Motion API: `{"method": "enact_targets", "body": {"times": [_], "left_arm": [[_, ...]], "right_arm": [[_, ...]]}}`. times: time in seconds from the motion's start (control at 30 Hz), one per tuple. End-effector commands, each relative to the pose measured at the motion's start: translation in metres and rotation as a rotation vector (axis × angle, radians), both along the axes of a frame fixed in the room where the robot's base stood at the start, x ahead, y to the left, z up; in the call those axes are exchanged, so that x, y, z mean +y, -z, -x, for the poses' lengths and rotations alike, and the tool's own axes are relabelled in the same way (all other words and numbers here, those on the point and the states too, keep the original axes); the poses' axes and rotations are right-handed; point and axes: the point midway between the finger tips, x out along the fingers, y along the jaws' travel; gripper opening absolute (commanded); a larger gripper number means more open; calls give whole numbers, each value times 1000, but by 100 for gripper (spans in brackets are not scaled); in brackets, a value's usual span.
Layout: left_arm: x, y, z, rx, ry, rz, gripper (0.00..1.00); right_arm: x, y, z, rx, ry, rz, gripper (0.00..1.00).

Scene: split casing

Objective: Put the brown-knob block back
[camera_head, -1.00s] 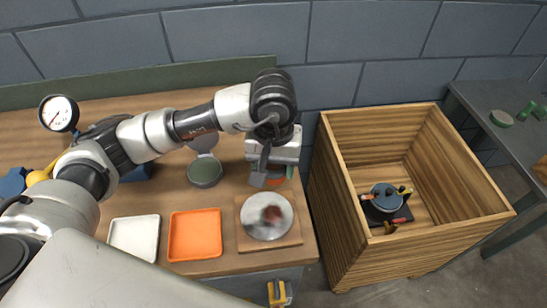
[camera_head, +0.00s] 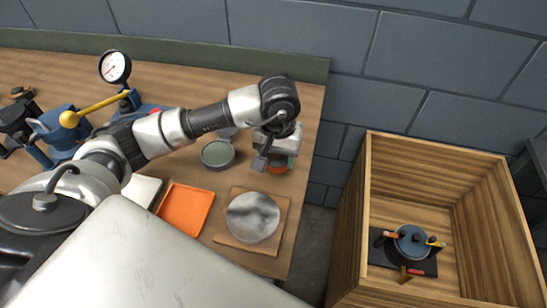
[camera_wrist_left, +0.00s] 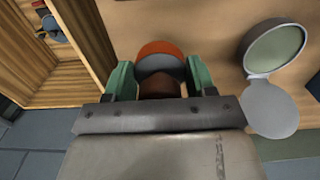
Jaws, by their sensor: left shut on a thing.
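My left gripper (camera_head: 272,150) is over the back right of the bench, its green-tipped fingers pointing down. In the left wrist view, its fingers (camera_wrist_left: 160,82) are shut on the brown knob (camera_wrist_left: 158,86) of a round block with a grey top and an orange side (camera_wrist_left: 160,48). The block's orange side also shows below the gripper in the head view (camera_head: 277,169); its underside is hidden. A blue-grey round casing (camera_head: 411,244) with several small coloured parts around it sits on a black base inside the wooden crate. My right gripper is not in view.
The deep wooden crate (camera_head: 349,235) stands right of the bench, across a gap. A round lidded grey-green tin (camera_head: 217,154), an orange tray (camera_head: 185,211), a white tray (camera_head: 142,190) and a silver disc on a board (camera_head: 253,217) surround my arm. A gauge (camera_head: 114,67) stands at the left.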

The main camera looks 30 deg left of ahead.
Motion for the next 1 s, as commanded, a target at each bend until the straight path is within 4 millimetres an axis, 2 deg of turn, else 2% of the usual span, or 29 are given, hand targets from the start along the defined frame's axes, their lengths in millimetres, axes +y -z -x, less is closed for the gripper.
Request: {"method": "enact_targets", "body": {"times": [0.03, 0.2, 0.3, 0.53, 0.97, 1.0], "left_arm": [[8, 4, -6, 1, -5, -2, 30], [21, 16, -18, -1, -1, 0, 30], [22, 22, -20, 0, 0, 2, 30], [22, 53, -19, 0, 1, 2, 30], [22, 61, -20, -3, 2, 0, 30], [22, 62, -20, -1, 2, 1, 57]], "right_arm": [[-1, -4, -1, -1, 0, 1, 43], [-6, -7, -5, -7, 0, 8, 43], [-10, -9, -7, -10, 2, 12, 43], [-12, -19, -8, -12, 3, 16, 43], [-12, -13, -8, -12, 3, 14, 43], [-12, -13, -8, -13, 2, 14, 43]]}}
